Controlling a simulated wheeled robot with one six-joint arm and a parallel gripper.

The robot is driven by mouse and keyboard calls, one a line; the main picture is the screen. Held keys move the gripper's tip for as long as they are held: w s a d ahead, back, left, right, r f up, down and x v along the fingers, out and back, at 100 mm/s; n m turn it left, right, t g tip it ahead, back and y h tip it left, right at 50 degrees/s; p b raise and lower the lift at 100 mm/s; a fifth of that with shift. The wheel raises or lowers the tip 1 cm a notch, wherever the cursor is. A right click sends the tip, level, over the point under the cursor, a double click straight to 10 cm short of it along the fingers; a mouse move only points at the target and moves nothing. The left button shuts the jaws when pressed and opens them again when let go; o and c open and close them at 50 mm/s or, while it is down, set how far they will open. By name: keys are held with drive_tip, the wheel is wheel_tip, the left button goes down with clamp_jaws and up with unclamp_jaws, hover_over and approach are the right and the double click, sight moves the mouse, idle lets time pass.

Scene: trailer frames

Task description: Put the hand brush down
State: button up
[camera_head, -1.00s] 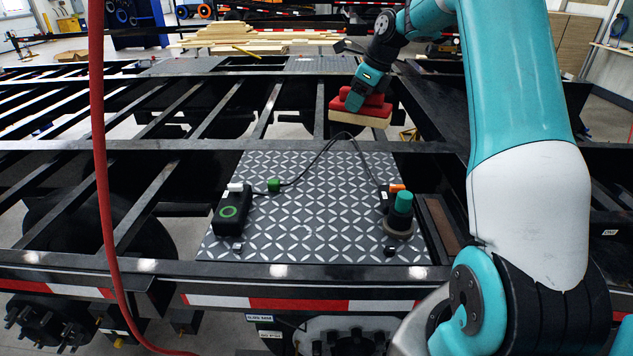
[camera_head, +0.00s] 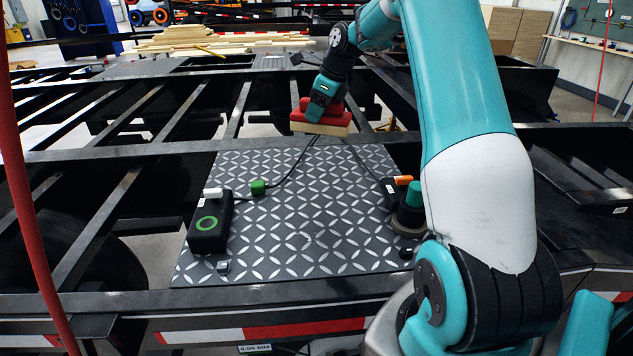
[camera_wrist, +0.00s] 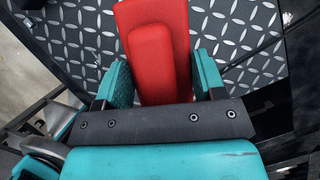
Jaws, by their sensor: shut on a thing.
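The hand brush (camera_head: 321,122) has a red body and a pale bristle block below it. My gripper (camera_head: 322,101) is shut on its red handle and holds it over the far edge of the diamond-plate panel (camera_head: 300,215). Whether the bristles touch anything is unclear, but the brush looks raised. In the wrist view the red handle (camera_wrist: 158,50) lies between my two teal fingers, with the patterned plate beneath it. The bristles are hidden there.
A black box with a green ring (camera_head: 208,222) stands at the plate's left, near a green plug (camera_head: 258,187). A teal-topped round tool (camera_head: 411,208) stands at the right. A black cable crosses the far part. The plate's middle is clear. Open frame gaps surround it.

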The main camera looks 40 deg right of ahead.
wheel_tip(320, 180, down, 18)
drive_tip(key=shift+p, duration=0.95)
drive_tip(key=o, duration=0.9)
drive_tip(key=shift+f, duration=0.1)
